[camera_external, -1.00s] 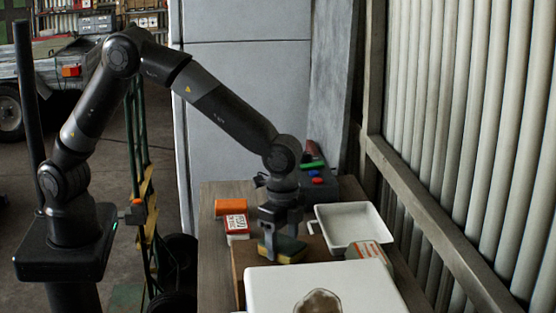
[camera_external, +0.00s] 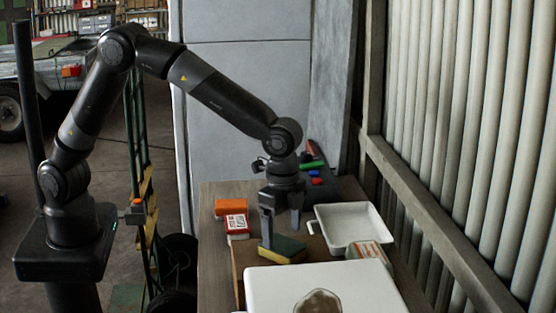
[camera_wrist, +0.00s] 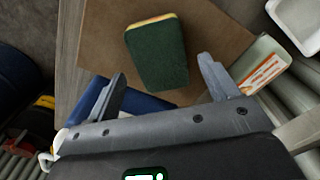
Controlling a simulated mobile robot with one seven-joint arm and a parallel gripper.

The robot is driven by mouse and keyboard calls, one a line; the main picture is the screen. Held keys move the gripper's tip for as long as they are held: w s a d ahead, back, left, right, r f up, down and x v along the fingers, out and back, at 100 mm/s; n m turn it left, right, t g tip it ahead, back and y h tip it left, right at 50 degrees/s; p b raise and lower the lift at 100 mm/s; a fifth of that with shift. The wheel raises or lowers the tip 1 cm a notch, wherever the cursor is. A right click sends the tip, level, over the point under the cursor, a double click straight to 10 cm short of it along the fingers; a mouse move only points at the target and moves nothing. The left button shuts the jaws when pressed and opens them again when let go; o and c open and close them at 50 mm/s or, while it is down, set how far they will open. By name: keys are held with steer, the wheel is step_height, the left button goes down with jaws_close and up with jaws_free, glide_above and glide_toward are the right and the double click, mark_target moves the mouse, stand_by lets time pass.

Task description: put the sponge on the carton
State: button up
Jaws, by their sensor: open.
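The sponge (camera_external: 284,250), dark green with a yellow layer, lies flat on the brown carton (camera_external: 239,260). In the wrist view the sponge (camera_wrist: 158,55) rests wholly within the brown top of the carton (camera_wrist: 215,30). My gripper (camera_external: 281,232) is open just above the sponge, its two fingers apart. In the wrist view my gripper (camera_wrist: 163,72) shows one finger on each side of the sponge's near end, with clear gaps. In the external view, one finger partly overlaps the sponge's left end.
A white tray (camera_external: 345,226) and an orange-and-white packet (camera_external: 370,252) stand right of the carton. A red-and-white box (camera_external: 237,226) and an orange block (camera_external: 231,206) lie to the left. A large white object (camera_external: 270,290) fills the front. A blue object (camera_wrist: 140,101) lies beneath my fingers.

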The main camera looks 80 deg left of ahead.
mark_target(282, 243)
step_height(282, 243, up, 8)
steer(key=s+a+r+n+t, duration=0.1)
steer(key=s+a+r+n, duration=0.1)
steer(key=s+a+r, duration=0.5)
steer(key=s+a+r+n+t, duration=0.2)
steer(key=s+a+r, duration=0.2)
steer(key=s+a, duration=0.3)
steer(key=s+a+f+n+t, duration=0.1)
steer(key=s+a+n, duration=0.1)
steer(key=s+a, duration=0.3)
steer(key=s+a+f+n+t, duration=0.1)
steer(key=s+a, duration=0.5)
steer(key=s, duration=0.6)
steer(key=shift+f+n+t, duration=0.3)
steer(key=shift+f+n, duration=0.35)
steer(key=shift+n, duration=0.35)
